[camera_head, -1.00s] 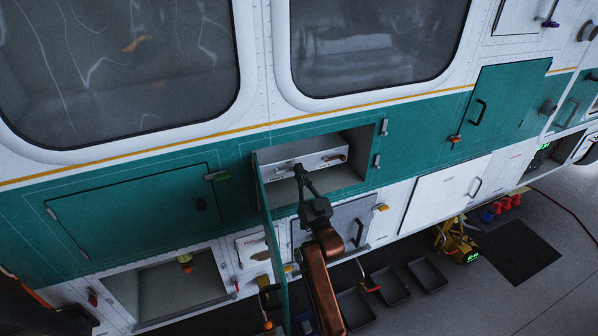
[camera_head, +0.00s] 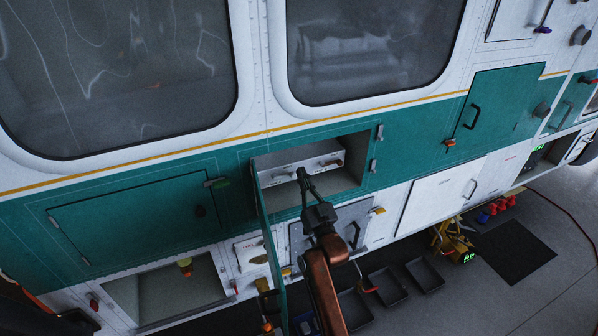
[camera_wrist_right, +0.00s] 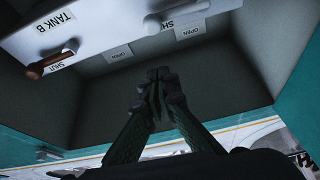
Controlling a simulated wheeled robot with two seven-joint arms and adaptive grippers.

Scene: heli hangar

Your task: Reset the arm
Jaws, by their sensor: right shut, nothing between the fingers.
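My right gripper (camera_head: 302,172) is at the mouth of an open compartment (camera_head: 352,165) in the green side panel of the helicopter. Its fingers are shut with nothing between them, as the right wrist view (camera_wrist_right: 158,80) shows. A white valve box (camera_head: 300,160) is inside the compartment, just beyond the fingertips. In the right wrist view the box (camera_wrist_right: 100,20) carries "TANK B", "OPEN" and "SHUT" labels and a brown-tipped lever (camera_wrist_right: 50,60). The fingers appear apart from the box and lever. My left gripper is not clearly visible; only a dark part shows at the lower left.
An open green door (camera_head: 267,250) hangs left of my right arm, close to it. A closed grey door (camera_head: 345,225) is below the compartment. Black trays (camera_head: 388,287) lie on the floor. An open bay (camera_head: 170,290) is at lower left.

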